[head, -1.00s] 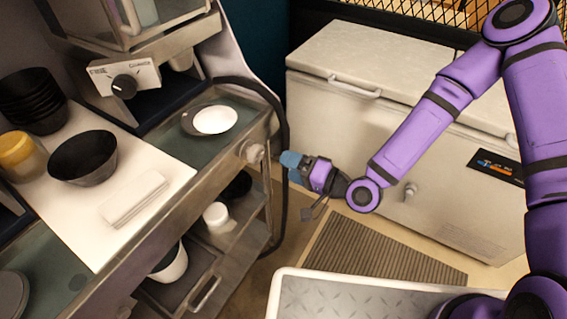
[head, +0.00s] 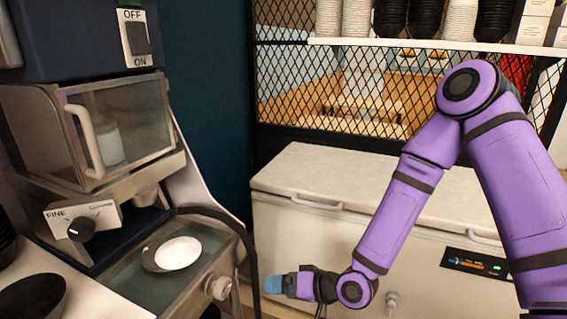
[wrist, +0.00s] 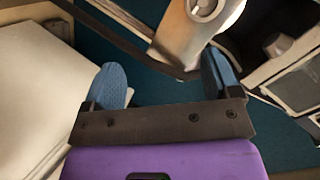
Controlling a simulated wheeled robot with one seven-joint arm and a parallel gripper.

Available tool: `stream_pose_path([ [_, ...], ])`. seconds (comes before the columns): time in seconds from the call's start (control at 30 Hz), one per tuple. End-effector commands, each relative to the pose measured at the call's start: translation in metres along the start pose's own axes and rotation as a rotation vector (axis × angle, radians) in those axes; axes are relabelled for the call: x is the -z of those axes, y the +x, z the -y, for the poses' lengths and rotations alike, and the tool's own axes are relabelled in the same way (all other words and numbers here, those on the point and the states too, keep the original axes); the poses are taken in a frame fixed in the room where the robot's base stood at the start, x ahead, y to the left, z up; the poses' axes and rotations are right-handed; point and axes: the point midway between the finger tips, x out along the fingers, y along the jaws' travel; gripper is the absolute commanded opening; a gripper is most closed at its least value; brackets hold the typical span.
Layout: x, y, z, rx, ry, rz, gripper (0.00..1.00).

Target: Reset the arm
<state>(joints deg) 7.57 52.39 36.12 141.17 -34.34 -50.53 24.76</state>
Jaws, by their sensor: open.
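My gripper (head: 274,285) is in front of the white chest freezer, to the right of the grinder counter, with its blue fingertips pointing left. In the wrist view my gripper (wrist: 165,85) has its two blue fingers spread well apart with nothing between them. My purple arm reaches down from the right side of the head view. The gripper touches nothing that I can see.
The white chest freezer (head: 300,235) stands behind my gripper. At left is a grinder machine (head: 85,30) with a white bowl (head: 178,253) on the tray below it. A black bowl (head: 32,297) is at the lower left. A shelf (head: 430,43) with stacked cups is at the back.

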Motion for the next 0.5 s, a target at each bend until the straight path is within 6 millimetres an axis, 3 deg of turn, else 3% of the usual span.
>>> stream_pose_path([
  [0.27,0.043,-0.048,-0.02,-0.266,-0.187,0.084,0.83],
  [0.5,0.082,-0.104,-0.024,-0.491,-0.284,0.13,0.83],
])
